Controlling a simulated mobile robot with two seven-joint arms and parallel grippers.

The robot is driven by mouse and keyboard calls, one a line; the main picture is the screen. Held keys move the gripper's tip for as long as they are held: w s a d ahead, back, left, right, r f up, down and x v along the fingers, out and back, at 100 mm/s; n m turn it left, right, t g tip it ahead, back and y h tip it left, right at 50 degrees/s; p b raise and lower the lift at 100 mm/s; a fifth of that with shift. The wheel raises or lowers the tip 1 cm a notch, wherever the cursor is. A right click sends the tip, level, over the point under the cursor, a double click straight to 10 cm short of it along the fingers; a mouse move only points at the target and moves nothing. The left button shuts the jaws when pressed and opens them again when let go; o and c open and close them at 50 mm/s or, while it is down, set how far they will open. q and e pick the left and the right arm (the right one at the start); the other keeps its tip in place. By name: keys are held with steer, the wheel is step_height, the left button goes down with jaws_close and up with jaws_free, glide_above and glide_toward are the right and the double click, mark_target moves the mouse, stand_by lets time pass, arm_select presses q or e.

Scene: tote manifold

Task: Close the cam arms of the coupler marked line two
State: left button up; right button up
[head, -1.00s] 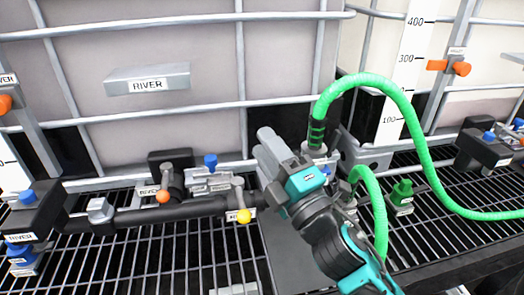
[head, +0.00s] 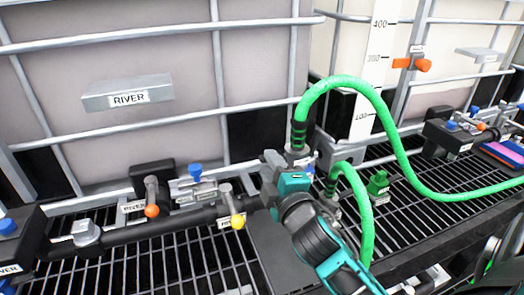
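A green hose (head: 388,120) arches over the grating, and its left end meets a grey coupler (head: 298,152) at the tank's corner. A second green hose (head: 362,205) ends in another grey coupler (head: 330,202), lower and partly behind my arm. I cannot read a line two mark on either coupler, and their cam arms are too small or hidden to tell. My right gripper (head: 270,170) is just left of the upper coupler, its grey fingers pointing up and away; contact and finger gap are unclear. My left gripper is not in view.
A black pipe (head: 175,215) with orange-knobbed and yellow-knobbed (head: 238,222) valves runs left of my gripper. A labelled green fitting (head: 378,184) stands right of the couplers. Caged tanks stand behind. A blue and pink item (head: 503,152) lies at right. Open grating (head: 420,222) lies at front right.

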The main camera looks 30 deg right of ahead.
steer(key=shift+x, duration=2.8)
steer(key=shift+c, duration=0.2)
jaws_close()
